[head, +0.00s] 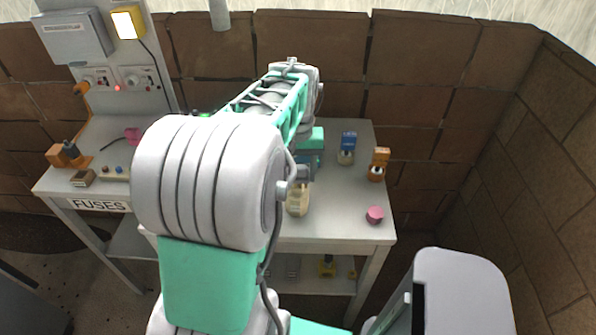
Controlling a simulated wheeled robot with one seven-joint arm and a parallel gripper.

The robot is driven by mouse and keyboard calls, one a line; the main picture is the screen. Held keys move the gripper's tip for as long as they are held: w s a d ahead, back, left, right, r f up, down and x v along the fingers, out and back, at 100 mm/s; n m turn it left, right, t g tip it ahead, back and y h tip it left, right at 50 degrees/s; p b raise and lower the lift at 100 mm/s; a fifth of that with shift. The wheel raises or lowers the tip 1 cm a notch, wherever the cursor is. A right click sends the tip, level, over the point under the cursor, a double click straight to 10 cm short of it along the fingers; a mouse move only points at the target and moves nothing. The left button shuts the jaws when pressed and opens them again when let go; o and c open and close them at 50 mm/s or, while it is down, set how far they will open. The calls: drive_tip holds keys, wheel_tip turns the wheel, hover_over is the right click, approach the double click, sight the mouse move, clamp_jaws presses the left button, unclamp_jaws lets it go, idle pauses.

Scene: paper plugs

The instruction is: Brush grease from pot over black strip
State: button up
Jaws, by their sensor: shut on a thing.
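My arm reaches from the front over the work table and covers its middle. My gripper (309,168) is partly in view behind the arm, over the table right of centre. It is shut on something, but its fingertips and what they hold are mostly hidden. A cream pot-like object (298,201) shows just below the gripper; I cannot tell whether they touch. I cannot make out a brush or the black strip for certain.
The table (338,228) has a pink round piece (375,214) near its right front corner. A thin dark tool with a pink end (133,134) lies at left. A panel with a lit lamp (128,22) stands at back left. Brick walls close off the back and right.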

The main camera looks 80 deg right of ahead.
sight(297, 168)
drive_tip(key=shift+f, duration=0.55)
idle(1.0)
wheel_tip(297, 168, up, 7)
drive_tip(key=p, duration=0.5)
drive_tip(key=shift+r, duration=0.1)
